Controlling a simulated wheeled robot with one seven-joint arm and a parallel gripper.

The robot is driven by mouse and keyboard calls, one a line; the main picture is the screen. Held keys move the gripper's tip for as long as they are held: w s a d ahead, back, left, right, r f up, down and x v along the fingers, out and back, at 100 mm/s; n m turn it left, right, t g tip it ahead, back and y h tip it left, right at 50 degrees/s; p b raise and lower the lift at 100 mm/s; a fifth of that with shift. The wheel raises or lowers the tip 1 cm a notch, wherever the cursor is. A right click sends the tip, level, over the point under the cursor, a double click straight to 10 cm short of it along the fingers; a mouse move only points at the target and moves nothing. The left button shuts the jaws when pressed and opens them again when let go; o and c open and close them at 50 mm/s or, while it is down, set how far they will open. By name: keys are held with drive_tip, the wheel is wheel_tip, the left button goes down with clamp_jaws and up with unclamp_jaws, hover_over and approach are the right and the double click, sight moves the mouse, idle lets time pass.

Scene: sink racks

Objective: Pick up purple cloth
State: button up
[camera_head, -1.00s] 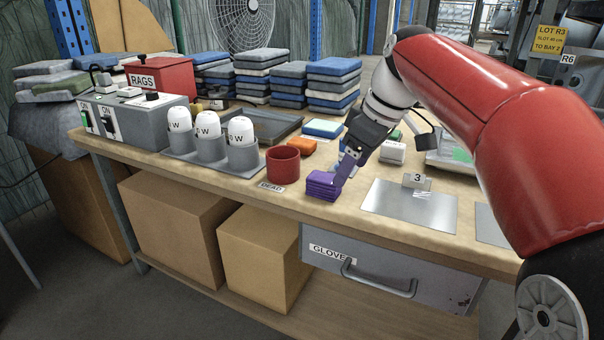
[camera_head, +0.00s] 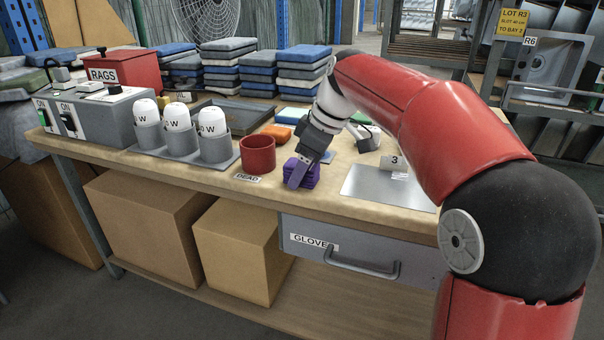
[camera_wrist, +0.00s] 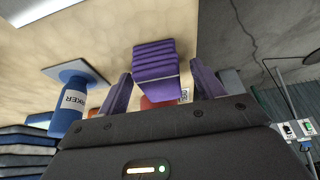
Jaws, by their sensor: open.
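The purple cloth (camera_head: 312,177) is a small folded stack near the front edge of the bench, right of the red cup. It also shows in the wrist view (camera_wrist: 156,62), with its folded layers between the two fingers. My gripper (camera_head: 299,172) is at the cloth in the head view, with a finger in front of it. In the wrist view my gripper (camera_wrist: 160,68) is open, one finger on each side of the cloth, with gaps showing. Whether a finger touches the cloth is unclear.
The red cup (camera_head: 258,154) stands close on the left, behind a DEAD label (camera_head: 247,178). A metal plate (camera_head: 388,187) lies to the right, with a "3" marker. A blue bottle (camera_wrist: 72,100) stands near the left finger in the wrist view. Stacked cloths (camera_head: 303,70) stand behind.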

drive_tip(key=c, duration=1.1)
drive_tip(key=shift+r, duration=0.15)
wheel_tip(320, 180, up, 20)
drive_tip(key=p, duration=0.6)
drive_tip(key=shift+p, duration=0.4)
drive_tip(key=o, duration=0.4)
drive_tip(key=shift+c, duration=1.4)
